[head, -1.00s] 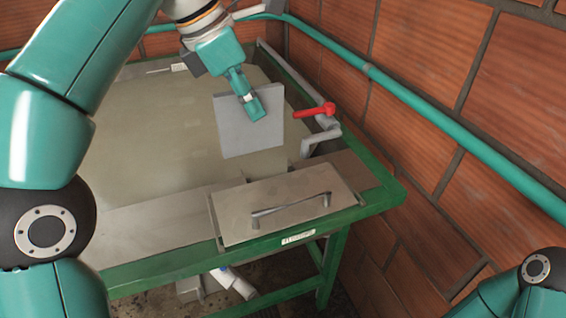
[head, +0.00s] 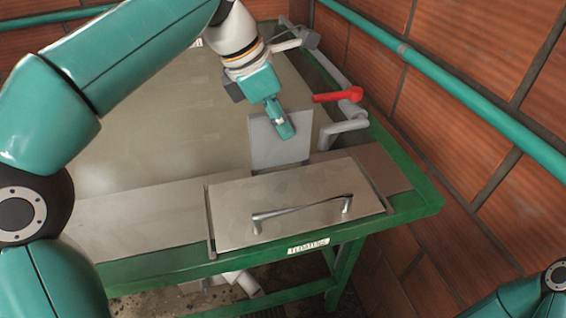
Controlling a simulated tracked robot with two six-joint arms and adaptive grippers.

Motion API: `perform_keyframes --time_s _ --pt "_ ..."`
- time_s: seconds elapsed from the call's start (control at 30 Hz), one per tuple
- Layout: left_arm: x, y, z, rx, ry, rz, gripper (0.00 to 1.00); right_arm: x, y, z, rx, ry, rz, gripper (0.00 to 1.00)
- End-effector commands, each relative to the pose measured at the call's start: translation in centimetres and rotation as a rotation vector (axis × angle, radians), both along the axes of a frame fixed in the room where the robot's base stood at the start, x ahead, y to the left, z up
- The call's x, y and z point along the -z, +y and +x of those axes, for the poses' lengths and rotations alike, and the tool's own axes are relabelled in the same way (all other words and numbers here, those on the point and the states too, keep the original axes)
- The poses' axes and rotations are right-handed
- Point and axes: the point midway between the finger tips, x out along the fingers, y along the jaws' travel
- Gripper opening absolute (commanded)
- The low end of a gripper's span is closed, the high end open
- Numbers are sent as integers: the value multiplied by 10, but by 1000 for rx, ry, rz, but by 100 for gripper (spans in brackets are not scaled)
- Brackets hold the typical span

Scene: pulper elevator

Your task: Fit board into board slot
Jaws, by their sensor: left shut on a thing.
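The grey square board (head: 266,150) stands roughly upright above the tank at the rear edge of the metal ledge. My left gripper (head: 284,127) is shut on its upper right part. The board's lower edge comes down to the ledge behind the handled panel. The board slot is not clearly visible; it may be hidden behind the board, and I cannot tell whether the board's lower edge is inside it. Only a piece of my right arm shows at the lower right, without its gripper.
A metal panel with a bar handle (head: 303,207) lies in front of the board. A red lever (head: 338,97) and grey pipes (head: 343,130) stand close to its right. The green tank frame (head: 420,205) borders a brick wall (head: 480,215) with a teal pipe (head: 455,97).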

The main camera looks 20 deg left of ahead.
Motion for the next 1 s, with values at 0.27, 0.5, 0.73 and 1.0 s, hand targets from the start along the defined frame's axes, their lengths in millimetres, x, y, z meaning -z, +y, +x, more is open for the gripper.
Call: perform_keyframes --time_s 0.27,0.5,0.73,1.0 --pt "32 1 0 -2 -2 -1 0 9 0 0 0 -1 0 0" --pt "63 1 -1 -2 2 0 0 16 0 0 0 -1 0 0" --pt "69 1 0 -3 -1 0 0 16 0 0 0 -1 0 0" --pt "71 1 -1 -3 0 0 26 17 0 0 0 -1 0 0"
